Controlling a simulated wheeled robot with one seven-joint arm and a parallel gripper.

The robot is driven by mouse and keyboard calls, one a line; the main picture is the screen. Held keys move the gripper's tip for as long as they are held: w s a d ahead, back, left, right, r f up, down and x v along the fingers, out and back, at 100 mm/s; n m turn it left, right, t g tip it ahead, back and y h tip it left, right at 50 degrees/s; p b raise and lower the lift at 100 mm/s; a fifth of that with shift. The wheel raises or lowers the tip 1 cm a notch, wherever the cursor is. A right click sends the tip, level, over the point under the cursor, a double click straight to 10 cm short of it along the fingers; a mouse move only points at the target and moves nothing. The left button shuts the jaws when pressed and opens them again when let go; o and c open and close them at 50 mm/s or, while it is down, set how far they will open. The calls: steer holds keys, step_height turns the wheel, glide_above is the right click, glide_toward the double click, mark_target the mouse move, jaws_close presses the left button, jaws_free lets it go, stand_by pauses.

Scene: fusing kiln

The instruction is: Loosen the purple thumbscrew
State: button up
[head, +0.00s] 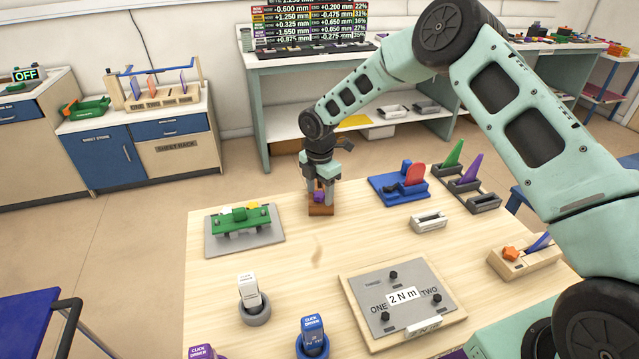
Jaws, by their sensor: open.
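The purple thumbscrew (319,196) shows as a small purple piece on a brown wooden block (321,210) near the back edge of the table. My gripper (320,190) points down over it, with its fingers on either side of the purple piece. The gripper is open. Whether the fingers touch the purple piece cannot be told at this size. The gripper and its fingers hide part of the thumbscrew and the block.
A green fixture on a grey plate (217,249) stands left of the block. A blue stand (385,190) and a grey-white holder (429,222) stand to its right. A torque board (355,290) and upright click drivers (312,333) are nearer. The table (315,250) between is bare.

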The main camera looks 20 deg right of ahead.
steer(key=c, duration=1.1)
steer(key=shift+o, duration=0.2)
steer(key=n+p, duration=0.1)
steer(key=n, duration=0.2)
steer(key=shift+r, duration=0.15)
steer(key=shift+n+p, duration=0.4)
steer(key=shift+n, duration=0.7)
steer(key=n+p, duration=0.1)
steer(key=n, duration=0.3)
steer(key=shift+n, duration=0.6)
